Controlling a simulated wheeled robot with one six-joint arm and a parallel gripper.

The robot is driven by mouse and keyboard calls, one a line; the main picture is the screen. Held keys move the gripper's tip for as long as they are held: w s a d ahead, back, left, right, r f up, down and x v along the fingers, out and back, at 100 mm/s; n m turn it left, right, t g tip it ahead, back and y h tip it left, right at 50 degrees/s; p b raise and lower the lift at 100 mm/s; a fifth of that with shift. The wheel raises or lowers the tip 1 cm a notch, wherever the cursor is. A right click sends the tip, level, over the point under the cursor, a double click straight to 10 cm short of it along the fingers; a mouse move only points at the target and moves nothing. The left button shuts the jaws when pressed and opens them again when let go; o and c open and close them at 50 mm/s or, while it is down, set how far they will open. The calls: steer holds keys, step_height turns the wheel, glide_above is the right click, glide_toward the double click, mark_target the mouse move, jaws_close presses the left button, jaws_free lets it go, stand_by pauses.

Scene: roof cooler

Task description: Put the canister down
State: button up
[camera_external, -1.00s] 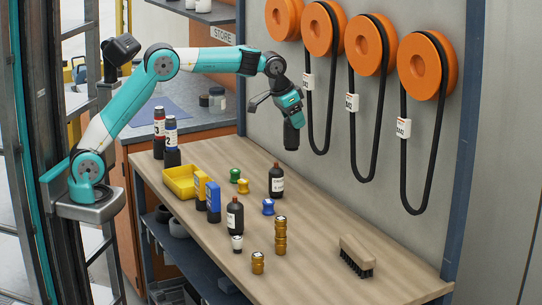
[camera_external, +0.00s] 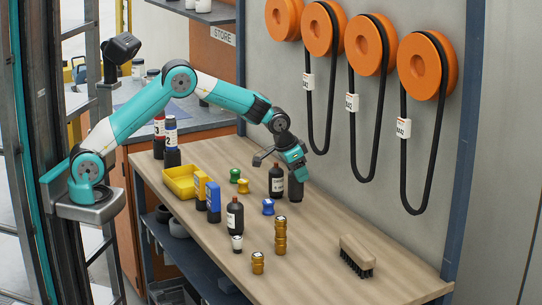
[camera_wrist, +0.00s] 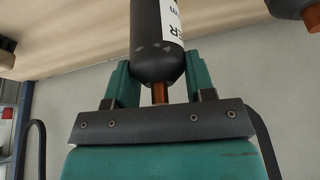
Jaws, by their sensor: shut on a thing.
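The canister (camera_external: 295,190) is a dark upright bottle hanging under my gripper (camera_external: 296,168) at the back of the wooden bench. My gripper is shut on its neck end. In the wrist view, the canister (camera_wrist: 155,45) is dark with a white lettered label and a copper neck, between the two green fingers (camera_wrist: 158,85). Its base is at or just above the bench top; I cannot tell whether it touches. A similar dark bottle with a white label (camera_external: 276,184) stands close to its left.
The bench (camera_external: 330,235) holds a blue spool (camera_external: 268,207), another dark bottle (camera_external: 235,217), gold canisters (camera_external: 280,236) and a brush (camera_external: 357,255). A yellow tray (camera_external: 180,182) is at left. The bench right of the held canister is clear.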

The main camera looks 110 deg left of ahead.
steer(key=shift+f, duration=1.75)
steer(key=shift+f, duration=0.15)
steer(key=o, duration=1.1)
steer(key=shift+r, duration=0.2)
steer(key=b+v, duration=0.1)
steer(key=v, duration=1.1)
